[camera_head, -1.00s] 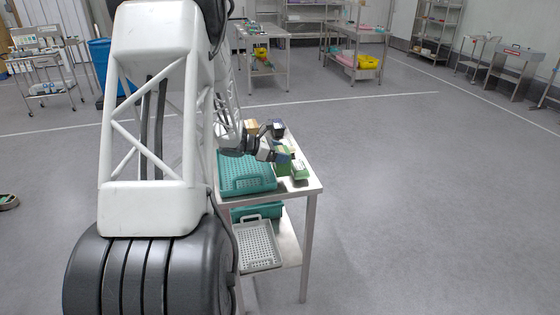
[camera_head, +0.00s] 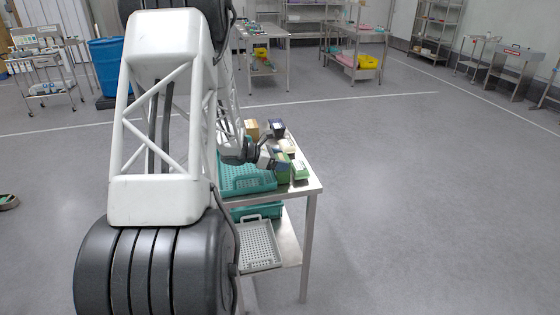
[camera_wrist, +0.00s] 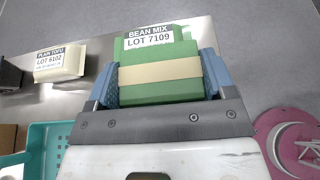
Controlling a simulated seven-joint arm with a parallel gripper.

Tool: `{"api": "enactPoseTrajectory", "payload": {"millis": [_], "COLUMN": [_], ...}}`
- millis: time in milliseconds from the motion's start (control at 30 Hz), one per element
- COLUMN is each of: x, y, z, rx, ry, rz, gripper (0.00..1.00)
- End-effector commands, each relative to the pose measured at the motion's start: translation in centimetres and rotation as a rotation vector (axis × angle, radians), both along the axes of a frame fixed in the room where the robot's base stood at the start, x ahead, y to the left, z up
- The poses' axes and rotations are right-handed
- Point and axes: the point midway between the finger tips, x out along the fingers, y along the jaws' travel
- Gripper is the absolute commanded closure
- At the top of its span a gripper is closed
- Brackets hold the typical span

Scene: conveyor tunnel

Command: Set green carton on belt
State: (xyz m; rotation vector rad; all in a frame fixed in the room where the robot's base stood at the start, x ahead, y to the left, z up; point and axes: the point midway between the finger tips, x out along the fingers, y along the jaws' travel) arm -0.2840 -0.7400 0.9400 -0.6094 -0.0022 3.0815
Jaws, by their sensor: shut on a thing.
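Whether the carton's underside touches the table is hidden. I cannot make out a belt in either view.
A green and white box (camera_head: 300,170) stands close right of the held carton. A cream PLAIN TOFU carton (camera_wrist: 60,62), a dark box (camera_head: 277,128) and a tan box (camera_head: 251,129) are nearby. A teal basket (camera_head: 245,178) lies left. Open floor is on the right.

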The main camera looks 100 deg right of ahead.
Motion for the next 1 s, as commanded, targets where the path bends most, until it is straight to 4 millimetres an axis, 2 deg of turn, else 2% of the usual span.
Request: {"api": "enactPoseTrajectory", "payload": {"millis": [300, 333, 467, 833, 1000], "x": [0.0, 0.0, 0.0, 0.0, 1.1], "y": [0.0, 0.0, 0.0, 0.0, 0.0], "z": [-0.3, -0.3, -0.3, 0.1, 0.5], "rx": [0.001, 0.001, 0.001, -0.001, -0.001], "ry": [0.000, 0.000, 0.000, 0.000, -0.001], "rz": [0.000, 0.000, 0.000, 0.000, 0.002], "gripper": [0.66, 0.19, 0.00, 0.00, 0.00]}}
